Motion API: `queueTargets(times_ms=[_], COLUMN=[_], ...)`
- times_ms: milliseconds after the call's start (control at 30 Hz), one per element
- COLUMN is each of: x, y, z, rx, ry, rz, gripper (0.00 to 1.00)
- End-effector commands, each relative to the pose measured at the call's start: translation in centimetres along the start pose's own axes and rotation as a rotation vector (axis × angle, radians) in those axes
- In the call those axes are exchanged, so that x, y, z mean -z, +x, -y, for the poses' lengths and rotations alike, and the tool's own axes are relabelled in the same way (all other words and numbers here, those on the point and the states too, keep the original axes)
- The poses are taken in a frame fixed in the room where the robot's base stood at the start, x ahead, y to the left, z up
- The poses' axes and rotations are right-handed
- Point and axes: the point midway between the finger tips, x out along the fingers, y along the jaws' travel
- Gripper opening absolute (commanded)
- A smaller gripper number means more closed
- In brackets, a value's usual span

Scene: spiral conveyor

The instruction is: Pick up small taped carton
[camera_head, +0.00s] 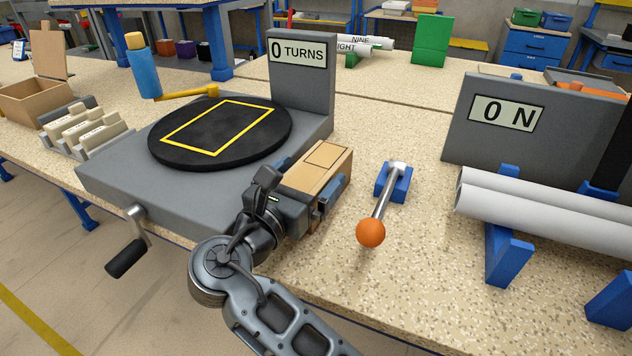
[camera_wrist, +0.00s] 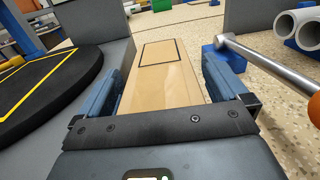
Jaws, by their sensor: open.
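The small taped carton (camera_head: 318,167) is a tan box with a dark outlined rectangle on top, on the speckled table right of the grey turntable base. It also shows in the wrist view (camera_wrist: 165,80). My gripper (camera_head: 316,180) is open, with its blue fingers on either side of the carton. In the wrist view my gripper (camera_wrist: 163,85) has one finger along the left side and one along the right side, with the carton between them. I cannot tell whether either finger touches it. The carton's near end and underside are partly hidden by my gripper.
The black turntable (camera_head: 220,130) with a yellow square is close on the left, with a "0 TURNS" sign (camera_head: 299,52) behind. A lever with an orange ball (camera_head: 371,232) stands just right. White rolls (camera_head: 540,205) lie on blue supports farther right. A crank (camera_head: 127,255) juts out in front.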

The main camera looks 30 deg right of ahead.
Motion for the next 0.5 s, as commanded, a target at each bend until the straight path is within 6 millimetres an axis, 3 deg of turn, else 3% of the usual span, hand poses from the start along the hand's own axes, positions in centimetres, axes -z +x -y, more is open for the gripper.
queueTargets(times_ms=[233,500], x=[0.02,0.02], y=[0.13,0.1], z=[-0.01,-0.01], rx=[0.0,-0.001], ry=[0.0,0.0], rz=[0.0,0.0], gripper=[0.99,0.73])
